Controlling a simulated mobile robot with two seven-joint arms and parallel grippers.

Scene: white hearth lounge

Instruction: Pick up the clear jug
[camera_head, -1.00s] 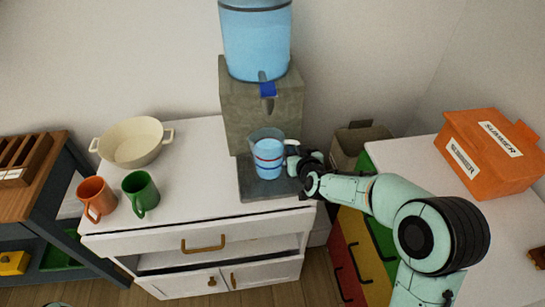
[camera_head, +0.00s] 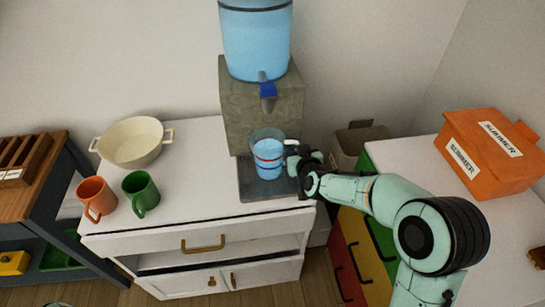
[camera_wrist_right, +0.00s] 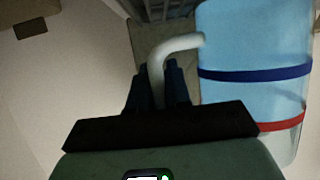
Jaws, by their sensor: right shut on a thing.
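The clear jug (camera_head: 268,156) stands upright on the dark base of the water dispenser (camera_head: 262,110), below its blue tap (camera_head: 267,90). It holds blue liquid and has a blue and a red band, which also show on the jug in the right wrist view (camera_wrist_right: 255,75). Its pale handle points to the right, toward my arm. My right gripper (camera_head: 297,158) is at the jug's right side, shut on the handle. In the right wrist view the dark fingers (camera_wrist_right: 160,88) close around the handle's lower part. My left gripper is not in view.
A cream pot (camera_head: 131,142), an orange mug (camera_head: 96,198) and a green mug (camera_head: 140,193) stand on the white cabinet (camera_head: 205,180) at left. An orange box (camera_head: 490,155) sits on the right-hand surface. A bin (camera_head: 355,143) stands behind my forearm.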

